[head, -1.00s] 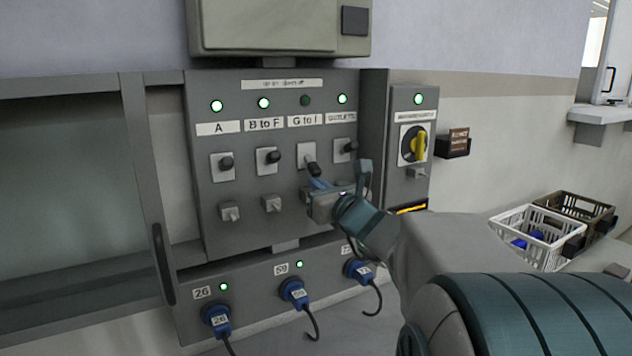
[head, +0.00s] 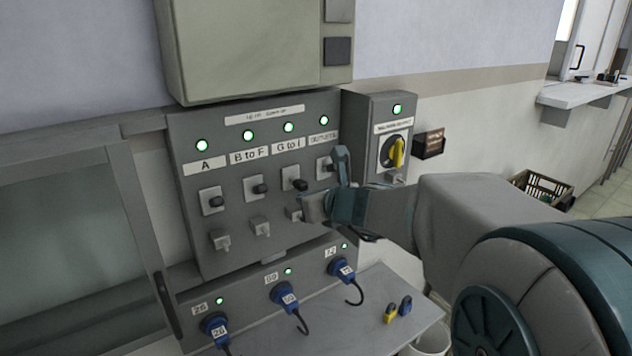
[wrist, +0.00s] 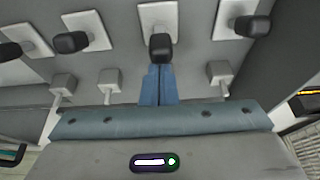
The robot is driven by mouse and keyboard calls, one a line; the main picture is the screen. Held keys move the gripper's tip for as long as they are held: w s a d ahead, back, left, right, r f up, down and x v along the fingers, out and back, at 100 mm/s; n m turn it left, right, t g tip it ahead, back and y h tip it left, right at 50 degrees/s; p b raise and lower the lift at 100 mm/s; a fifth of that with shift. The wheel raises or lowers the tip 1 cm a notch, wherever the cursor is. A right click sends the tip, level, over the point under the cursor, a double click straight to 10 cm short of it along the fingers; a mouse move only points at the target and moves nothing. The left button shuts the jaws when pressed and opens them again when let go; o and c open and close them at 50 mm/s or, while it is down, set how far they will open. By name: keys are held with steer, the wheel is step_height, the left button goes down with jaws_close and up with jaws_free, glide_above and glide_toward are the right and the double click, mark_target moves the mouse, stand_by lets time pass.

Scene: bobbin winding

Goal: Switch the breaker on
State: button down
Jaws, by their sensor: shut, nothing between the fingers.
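The breaker panel (head: 238,219) has a row of black-knobbed breaker switches under the labels A, B to F, G to I and a fourth. The G to I switch (head: 300,184) sits under its label, and its lamp (head: 288,127) glows green like the other lamps in the row. My gripper (wrist: 158,72) is shut and empty. In the wrist view its blue fingertips are just below a black switch knob (wrist: 160,47); whether they touch it I cannot tell. In the head view my gripper is in front of the panel's right part, its fingertips hard to make out.
Small grey toggles (head: 261,227) sit below the breakers. Blue plugs (head: 284,297) with cables stick out lower down. A box with a yellow rotary switch (head: 397,153) stands right of the panel. Yellow (head: 390,313) and blue (head: 405,306) padlocks lie on a ledge.

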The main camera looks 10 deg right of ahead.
mark_target(303, 183)
steer(key=shift+r+p, duration=0.4)
steer(key=shift+r, duration=0.4)
steer(key=shift+r+p, duration=0.65)
steer(key=shift+r, duration=0.15)
steer(key=shift+r, duration=0.2)
steer(key=s+d+r+p, duration=0.2)
steer(key=s+r+p, duration=0.4)
steer(key=p, duration=0.1)
steer(key=shift+s+d+r, duration=0.15)
steer(key=shift+r, duration=0.1)
